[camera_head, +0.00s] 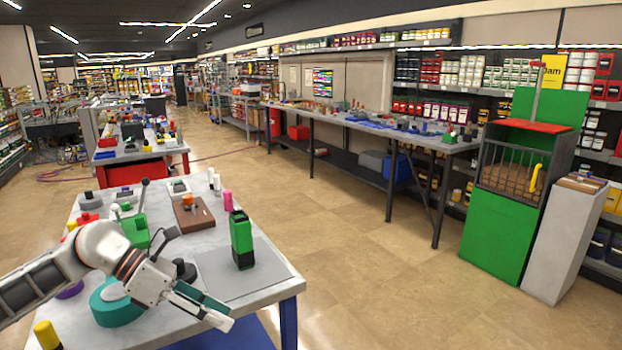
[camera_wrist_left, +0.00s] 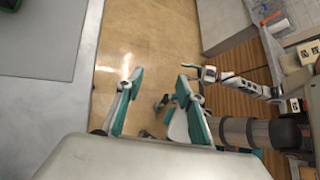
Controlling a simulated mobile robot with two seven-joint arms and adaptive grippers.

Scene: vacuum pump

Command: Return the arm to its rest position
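My left arm (camera_head: 100,245) reaches in from the left over the near grey worktable (camera_head: 250,282). My left gripper (camera_head: 222,314) is above the table's front part, pointing down and right. In the left wrist view its teal-edged fingers (camera_wrist_left: 158,84) stand apart with nothing between them, above tan floor. Another arm (camera_wrist_left: 240,86), apparently my right, reaches in from the right in that view. Its small gripper end is too small to read. The right arm does not show in the head view.
A green-and-black box (camera_head: 241,240) stands on the table right of my left gripper. A teal round piece (camera_head: 115,306) and a brown board (camera_head: 193,216) are near the arm. A green cabinet (camera_head: 497,230) stands at the right. The floor between is clear.

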